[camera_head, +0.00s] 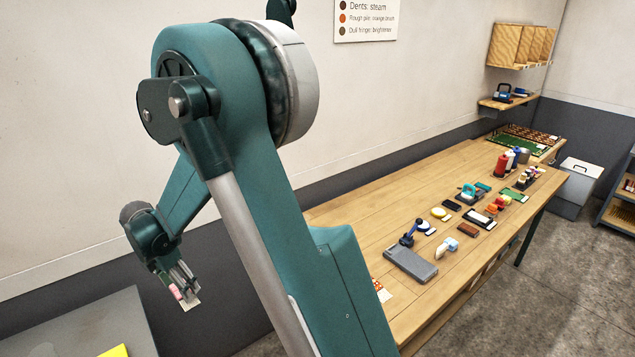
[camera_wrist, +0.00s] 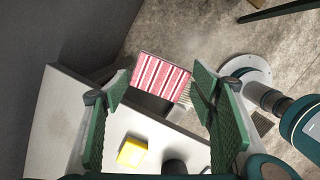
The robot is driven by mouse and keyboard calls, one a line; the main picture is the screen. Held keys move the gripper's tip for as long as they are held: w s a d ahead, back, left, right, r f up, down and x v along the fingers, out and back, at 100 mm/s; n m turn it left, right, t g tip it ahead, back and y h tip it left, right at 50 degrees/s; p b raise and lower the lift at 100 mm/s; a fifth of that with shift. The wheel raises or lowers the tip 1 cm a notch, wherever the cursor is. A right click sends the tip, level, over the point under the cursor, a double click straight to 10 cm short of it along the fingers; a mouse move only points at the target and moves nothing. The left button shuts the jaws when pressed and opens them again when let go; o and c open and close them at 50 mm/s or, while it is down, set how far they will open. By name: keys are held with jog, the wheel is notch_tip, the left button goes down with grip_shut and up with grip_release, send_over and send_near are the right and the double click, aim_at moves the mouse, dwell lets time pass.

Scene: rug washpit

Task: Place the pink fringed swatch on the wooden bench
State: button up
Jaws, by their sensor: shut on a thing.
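The pink fringed swatch shows in the wrist view (camera_wrist: 160,76) as a red-pink and white striped piece with a pale fringe on its right side. My gripper (camera_wrist: 158,88) is shut on it, with the green finger pads at its two sides. In the head view my gripper (camera_head: 180,287) hangs at the lower left, and only a small pink part of the swatch (camera_head: 176,292) and a pale edge show there. The wooden bench (camera_head: 400,188) runs along the wall to the right, apart from the gripper. My arm hides its near left part.
A grey surface (camera_head: 75,340) with a yellow item (camera_head: 115,351) lies at the lower left, near the gripper. The bench holds a grey flat block (camera_head: 410,264), brushes, bottles (camera_head: 502,163) and several small items. Its left and back parts look clear.

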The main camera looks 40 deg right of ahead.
jog(key=s+d, duration=0.3)
jog(key=d, duration=1.5)
jog(key=s+d, duration=0.3)
jog(key=d, duration=1.5)
jog(key=s+d, duration=0.4)
jog(key=d, duration=0.4)
jog(key=s+d+m, duration=0.1)
jog(key=s+d, duration=0.4)
jog(key=d, duration=0.3)
jog(key=shift+s+d, duration=0.2)
jog(key=shift+d, duration=0.2)
jog(key=s+d, duration=1.3)
jog(key=shift+s+d+r, duration=0.1)
jog(key=shift+s+d, duration=0.05)
jog(key=shift+s, duration=0.1)
jog(key=shift+c, duration=0.2)
send_near(388, 268)
jog(key=shift+s+a+f, duration=0.3)
jog(key=shift+a+f, duration=0.15)
jog(key=shift+f, duration=0.15)
jog(key=shift+s+a+f, duration=0.3)
jog(key=shift+a+f, duration=0.1)
jog(key=shift+f, duration=0.25)
jog(key=shift+f, duration=1.85)
jog(key=shift+f+b, duration=0.15)
jog(key=shift+b, duration=0.2)
